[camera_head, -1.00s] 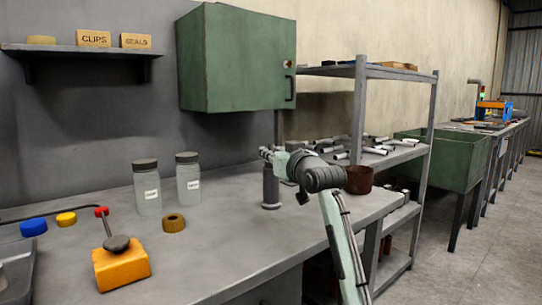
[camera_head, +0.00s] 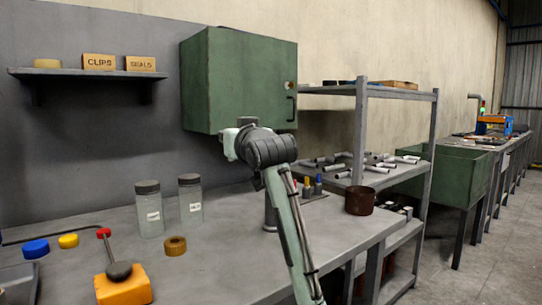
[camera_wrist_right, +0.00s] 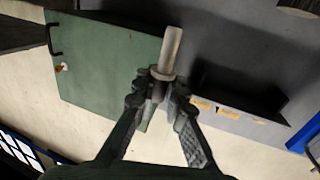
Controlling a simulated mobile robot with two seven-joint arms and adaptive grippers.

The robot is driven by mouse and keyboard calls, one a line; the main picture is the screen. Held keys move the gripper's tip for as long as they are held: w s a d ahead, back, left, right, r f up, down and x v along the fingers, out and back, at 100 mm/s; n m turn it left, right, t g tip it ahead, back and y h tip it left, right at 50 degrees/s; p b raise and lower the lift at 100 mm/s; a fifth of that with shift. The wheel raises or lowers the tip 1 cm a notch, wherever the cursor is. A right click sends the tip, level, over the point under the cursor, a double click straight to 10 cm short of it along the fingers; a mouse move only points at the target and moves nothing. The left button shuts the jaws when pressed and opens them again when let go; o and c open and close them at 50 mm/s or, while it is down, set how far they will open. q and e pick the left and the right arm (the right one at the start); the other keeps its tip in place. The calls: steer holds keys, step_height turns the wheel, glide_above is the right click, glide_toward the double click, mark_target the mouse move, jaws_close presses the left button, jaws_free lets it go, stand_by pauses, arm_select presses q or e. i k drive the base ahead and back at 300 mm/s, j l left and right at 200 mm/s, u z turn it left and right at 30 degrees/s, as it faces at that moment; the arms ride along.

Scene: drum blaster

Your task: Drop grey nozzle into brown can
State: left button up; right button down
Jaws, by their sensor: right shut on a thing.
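The brown can (camera_head: 360,201) stands upright near the right end of the workbench in the head view. A light grey, tube-like nozzle (camera_wrist_right: 171,48) shows in the right wrist view. My right gripper (camera_wrist_right: 163,84) is shut on it near its collar, and the tube sticks out beyond the fingertips. In the head view my right arm is raised over the bench, to the left of the can and well above it. There its fingers and the nozzle are hidden behind the wrist. My left gripper is not in view.
The green wall cabinet (camera_head: 240,82) is close behind my raised right wrist. Two clear jars (camera_head: 149,212) and an orange block (camera_head: 122,287) stand on the left of the bench. Coloured-topped pieces (camera_head: 307,188) stand between my arm and the can. A metal shelf (camera_head: 430,150) rises behind the can.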

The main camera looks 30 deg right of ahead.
mark_target(367, 211)
steer(key=z, duration=1.6)
